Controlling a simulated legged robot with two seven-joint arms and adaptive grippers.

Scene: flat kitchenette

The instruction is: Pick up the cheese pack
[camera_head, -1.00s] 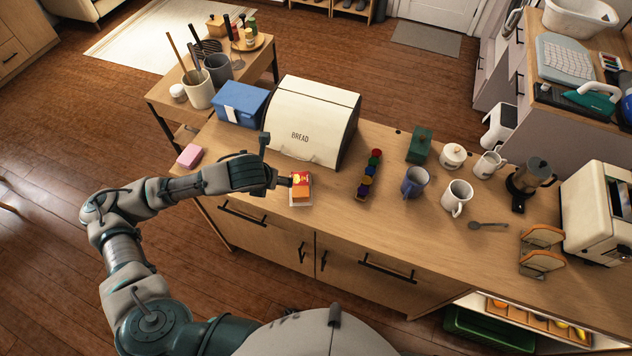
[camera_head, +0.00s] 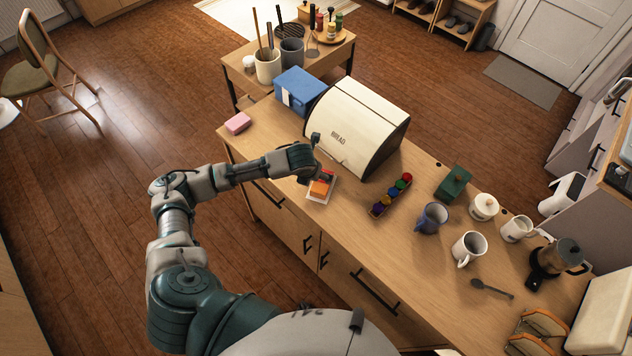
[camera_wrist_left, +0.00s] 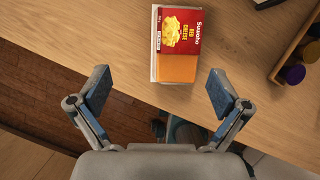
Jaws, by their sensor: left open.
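The cheese pack (camera_head: 321,187) is an orange block with a red label, lying on a white base on the wooden counter, close to its front edge. In the left wrist view the cheese pack (camera_wrist_left: 178,45) lies ahead of my left gripper (camera_wrist_left: 158,97), roughly centred between the fingers and beyond their tips. The left gripper (camera_head: 314,164) is open and empty. In the head view it is over the counter beside the pack and hides part of it. My right gripper does not show.
A cream bread box (camera_head: 357,120) stands close behind the gripper. A rack of coloured items (camera_head: 391,195) is to the right of the pack, with mugs (camera_head: 431,217) further right. A pink block (camera_head: 238,123) lies to the left. The counter right around the pack is clear.

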